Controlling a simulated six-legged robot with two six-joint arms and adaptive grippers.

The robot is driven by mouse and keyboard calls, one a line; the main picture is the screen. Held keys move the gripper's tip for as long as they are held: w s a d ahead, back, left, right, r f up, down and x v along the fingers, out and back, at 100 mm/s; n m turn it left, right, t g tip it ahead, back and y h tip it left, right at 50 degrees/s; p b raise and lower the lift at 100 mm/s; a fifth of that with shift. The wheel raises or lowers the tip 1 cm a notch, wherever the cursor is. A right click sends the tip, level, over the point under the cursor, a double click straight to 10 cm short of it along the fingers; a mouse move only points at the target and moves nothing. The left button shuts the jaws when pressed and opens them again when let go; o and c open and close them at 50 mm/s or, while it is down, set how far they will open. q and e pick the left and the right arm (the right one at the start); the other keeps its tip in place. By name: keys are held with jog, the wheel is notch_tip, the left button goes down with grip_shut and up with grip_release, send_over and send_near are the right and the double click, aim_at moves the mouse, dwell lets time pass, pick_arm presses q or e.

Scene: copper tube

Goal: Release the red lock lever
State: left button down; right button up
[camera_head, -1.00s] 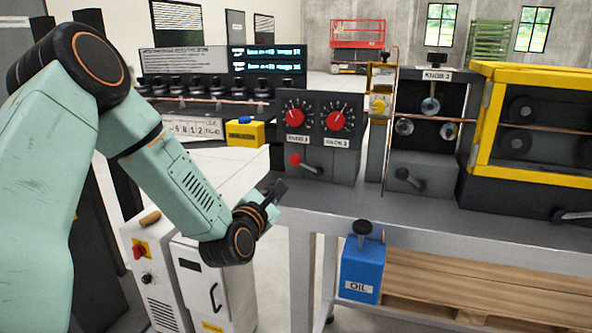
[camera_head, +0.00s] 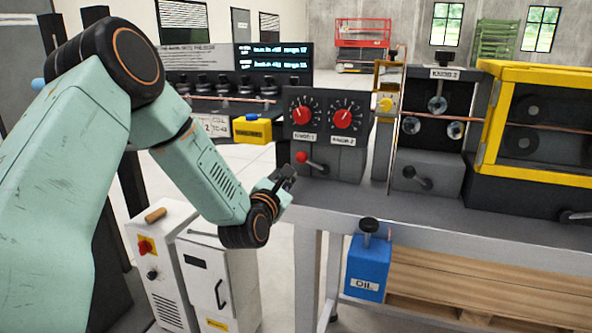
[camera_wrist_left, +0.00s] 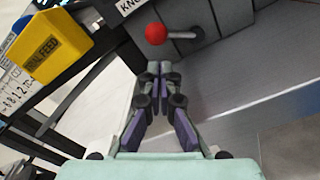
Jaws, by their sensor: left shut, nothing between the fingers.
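The red lock lever (camera_head: 302,157) is a red ball on a short dark arm at the lower front of the grey box with two red dials (camera_head: 322,115). In the left wrist view the red ball (camera_wrist_left: 156,34) is just beyond my fingertips, with its arm pointing right. My left gripper (camera_head: 286,176) is in front of and a little below the ball, near the bench edge. In the left wrist view the fingers (camera_wrist_left: 159,66) are shut and empty, and a gap shows between their tips and the ball. My right gripper is not in view.
The grey bench (camera_head: 350,197) carries the dial box, a knob unit (camera_head: 430,170) and a yellow-framed case (camera_head: 487,105) to the right. A blue oil can (camera_head: 366,270) hangs at the front edge. A yellow box (camera_head: 252,131) stands behind left.

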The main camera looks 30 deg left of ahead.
aim_at(312, 163)
pick_arm(q)
jog(key=x, duration=0.5)
jog(key=shift+a+f, duration=0.2)
jog(key=shift+a, duration=0.15)
jog(key=shift+w+d+r, duration=0.15)
jog(key=shift+w, duration=0.55)
jog(key=shift+r, duration=0.15)
jog(key=shift+m, duration=0.4)
jog(key=shift+r, duration=0.1)
